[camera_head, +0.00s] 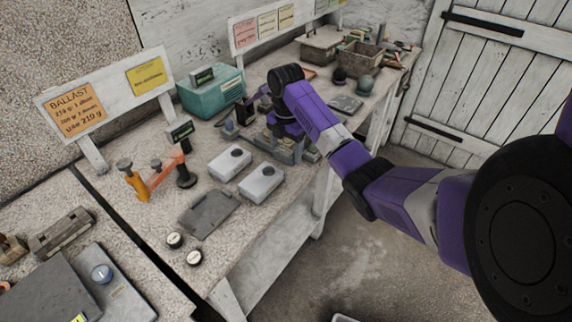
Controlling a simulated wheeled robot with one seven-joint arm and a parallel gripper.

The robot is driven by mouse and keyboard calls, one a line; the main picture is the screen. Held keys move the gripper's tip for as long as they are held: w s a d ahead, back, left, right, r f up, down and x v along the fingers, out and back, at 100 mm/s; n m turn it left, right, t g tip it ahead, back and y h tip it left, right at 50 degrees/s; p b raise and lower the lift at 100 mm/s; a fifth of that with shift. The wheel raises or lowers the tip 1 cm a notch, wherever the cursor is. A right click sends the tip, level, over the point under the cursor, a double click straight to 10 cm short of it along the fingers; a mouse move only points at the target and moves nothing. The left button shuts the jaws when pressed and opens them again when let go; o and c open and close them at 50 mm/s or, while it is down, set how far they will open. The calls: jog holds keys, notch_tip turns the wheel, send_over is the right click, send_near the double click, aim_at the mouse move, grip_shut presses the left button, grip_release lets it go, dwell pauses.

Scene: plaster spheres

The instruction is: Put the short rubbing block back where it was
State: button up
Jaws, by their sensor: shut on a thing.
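My gripper (247,106) is at the end of the purple arm, over the middle of the workbench, just right of the teal box. It is shut on a small dark block (240,115), which looks like the short rubbing block. The block is upright and partly hidden by the fingers. I cannot tell whether it touches anything below. Under the wrist is a grey metal fixture (289,150), mostly covered by my arm.
A teal box (212,92) stands behind to the left. Two pale boxes (262,184) and a dark flat plate (208,213) lie in front. An orange-handled tool (137,184) and a black stand (186,172) are at left. Bins (361,60) and spheres (364,84) stand at the far end.

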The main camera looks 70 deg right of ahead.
aim_at(286, 170)
jog(key=shift+f, duration=2.6)
jog(key=shift+f, duration=0.1)
jog(key=o, duration=1.6)
jog(key=shift+f, duration=0.1)
notch_tip(286, 170, up, 11)
jog(key=shift+r+p, duration=0.2)
jog(key=shift+p, duration=0.3)
jog(key=shift+r+p, duration=0.4)
jog(key=shift+r, duration=0.1)
